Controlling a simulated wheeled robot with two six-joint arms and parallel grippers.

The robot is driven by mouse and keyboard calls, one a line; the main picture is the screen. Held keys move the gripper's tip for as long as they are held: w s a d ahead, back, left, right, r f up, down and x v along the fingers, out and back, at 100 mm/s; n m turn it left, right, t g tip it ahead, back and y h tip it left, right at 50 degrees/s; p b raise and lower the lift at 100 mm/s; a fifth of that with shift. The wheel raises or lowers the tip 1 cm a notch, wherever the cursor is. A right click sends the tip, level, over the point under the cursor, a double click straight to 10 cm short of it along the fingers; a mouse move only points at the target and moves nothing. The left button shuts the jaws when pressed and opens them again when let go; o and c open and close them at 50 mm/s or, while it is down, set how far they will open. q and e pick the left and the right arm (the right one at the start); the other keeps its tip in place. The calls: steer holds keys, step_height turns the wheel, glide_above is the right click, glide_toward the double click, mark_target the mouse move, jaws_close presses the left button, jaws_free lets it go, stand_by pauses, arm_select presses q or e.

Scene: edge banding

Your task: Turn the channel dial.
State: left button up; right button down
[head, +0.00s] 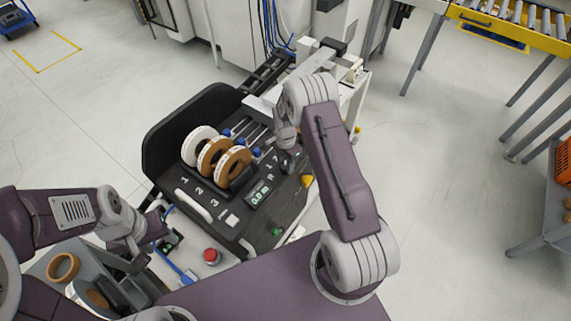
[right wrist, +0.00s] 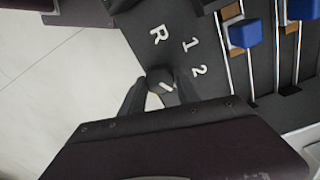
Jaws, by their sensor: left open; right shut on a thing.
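The channel dial (right wrist: 160,80) is a small black knob with a white line on top, on the dark panel. White marks R, 1 and 2 stand around it in the right wrist view. My right gripper (right wrist: 160,92) has a dark finger on each side of the dial and is shut on it. In the head view my right gripper (head: 288,160) is down at the panel's right part and hides the dial. My left gripper (head: 136,262) is open, low at the left, beside the machine's front near the grey bin; its fingers are hard to make out.
White and brown tape rolls (head: 212,152) stand on the panel (head: 225,205) above marks 1, 2 and 3. Blue sliders (right wrist: 243,34) on rods lie right of the dial. A green display (head: 259,194), a red button (head: 211,256) and a grey bin (head: 50,255) with rolls are nearby.

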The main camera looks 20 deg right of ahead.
mark_target(285, 165)
steer(key=shift+m, duration=0.9)
steer(key=c, duration=0.9)
jaws_free()
steer(key=shift+r, duration=0.1)
step_height(285, 165, up, 9)
steer(key=b, duration=0.1)
steer(key=shift+a, duration=0.1)
